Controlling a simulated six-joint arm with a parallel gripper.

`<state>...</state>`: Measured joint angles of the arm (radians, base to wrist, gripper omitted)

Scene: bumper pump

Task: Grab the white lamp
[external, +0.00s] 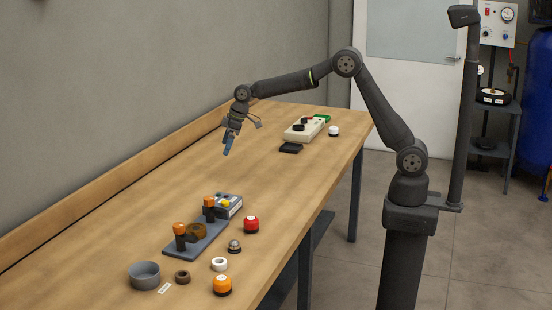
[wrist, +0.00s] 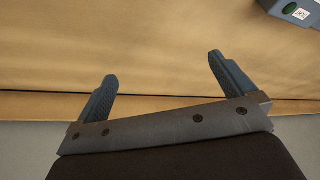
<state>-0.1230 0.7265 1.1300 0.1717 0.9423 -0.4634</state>
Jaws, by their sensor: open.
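The white lamp (external: 333,131) is a small white dome on a dark base. It stands on the far part of the wooden bench, near its right edge, beside a beige control box (external: 305,129). My gripper (external: 228,145) is above the bench near the wall, to the left of the lamp and well apart from it. In the wrist view my gripper (wrist: 162,70) has its two blue fingers spread with nothing between them. The lamp is not visible in the wrist view.
A red lamp (external: 251,225), an orange lamp (external: 222,285), a metal dome (external: 234,246), a white ring (external: 219,264), a grey bowl (external: 144,275) and a plate with orange-topped posts (external: 196,240) occupy the near bench. A black block (external: 291,148) lies by the control box. The middle bench is clear.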

